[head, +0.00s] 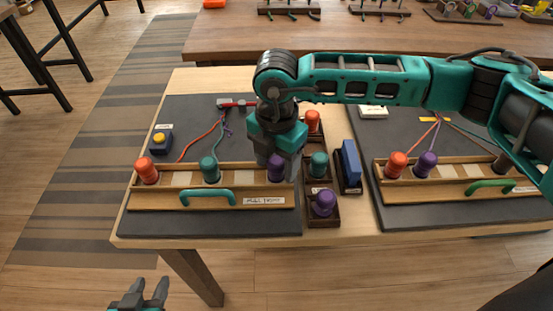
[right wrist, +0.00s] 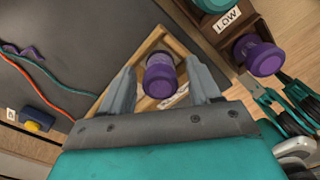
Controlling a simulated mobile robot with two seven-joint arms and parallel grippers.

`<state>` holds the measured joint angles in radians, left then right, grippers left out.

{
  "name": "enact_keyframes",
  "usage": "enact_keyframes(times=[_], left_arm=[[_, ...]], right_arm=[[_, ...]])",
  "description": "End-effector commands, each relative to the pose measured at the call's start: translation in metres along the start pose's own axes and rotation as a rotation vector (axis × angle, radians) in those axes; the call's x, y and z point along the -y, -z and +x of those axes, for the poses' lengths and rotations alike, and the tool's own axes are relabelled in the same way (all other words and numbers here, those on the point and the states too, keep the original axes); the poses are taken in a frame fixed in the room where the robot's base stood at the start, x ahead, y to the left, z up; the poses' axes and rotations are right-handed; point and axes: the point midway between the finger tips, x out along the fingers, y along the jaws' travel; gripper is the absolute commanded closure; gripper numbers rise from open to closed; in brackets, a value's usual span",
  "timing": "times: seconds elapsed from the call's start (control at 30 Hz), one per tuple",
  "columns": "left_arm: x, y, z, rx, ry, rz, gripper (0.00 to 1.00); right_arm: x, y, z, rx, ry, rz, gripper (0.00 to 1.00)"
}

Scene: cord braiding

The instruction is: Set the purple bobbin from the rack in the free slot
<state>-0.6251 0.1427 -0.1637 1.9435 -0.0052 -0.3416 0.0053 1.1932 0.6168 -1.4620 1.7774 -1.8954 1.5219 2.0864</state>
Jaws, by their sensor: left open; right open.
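A purple bobbin (head: 276,168) stands at the right end of the left wooden holder (head: 170,197), which also has an orange bobbin (head: 147,170) and a teal bobbin (head: 209,169). My right gripper (head: 275,153) is over that purple bobbin. In the right wrist view its open fingers stand either side of the purple bobbin (right wrist: 160,78), with gaps visible. Another purple bobbin (head: 323,203) sits in the front compartment of the dark rack (head: 325,221), also seen in the right wrist view (right wrist: 260,55). My left gripper (head: 149,290) is open and empty at the bottom left.
The rack also holds a teal bobbin (head: 318,163) and an orange bobbin (head: 313,121). A blue block (head: 350,160) stands to its right. A second holder (head: 440,196) is on the right mat.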

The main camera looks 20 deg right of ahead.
Motion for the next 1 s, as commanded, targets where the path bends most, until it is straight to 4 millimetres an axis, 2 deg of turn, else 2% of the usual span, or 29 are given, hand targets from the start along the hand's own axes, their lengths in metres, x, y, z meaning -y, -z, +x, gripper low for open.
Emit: enact_keyframes(times=[0.13, 0.27, 0.7, 0.83, 1.0], left_arm=[[0.0, 0.002, -0.001, -0.001, -0.001, 0.0, 0.57], [0.0, 0.008, -0.005, -0.005, 0.0, 0.0, 0.57], [0.0, 0.006, -0.004, -0.004, 0.001, 0.0, 0.57], [0.0, 0.005, -0.004, -0.002, 0.001, 0.0, 0.57], [0.001, 0.005, -0.004, -0.001, 0.001, 0.0, 0.57]], right_arm=[[0.0, 0.0, -0.003, 0.0, -0.001, 0.0, 0.38], [-0.001, 0.0, -0.013, 0.001, -0.003, 0.0, 0.38], [-0.001, 0.0, -0.104, 0.001, -0.004, -0.001, 0.38], [-0.001, 0.0, -0.119, 0.0, -0.002, -0.001, 0.38], [0.0, 0.0, -0.127, 0.001, -0.001, -0.001, 0.38]])
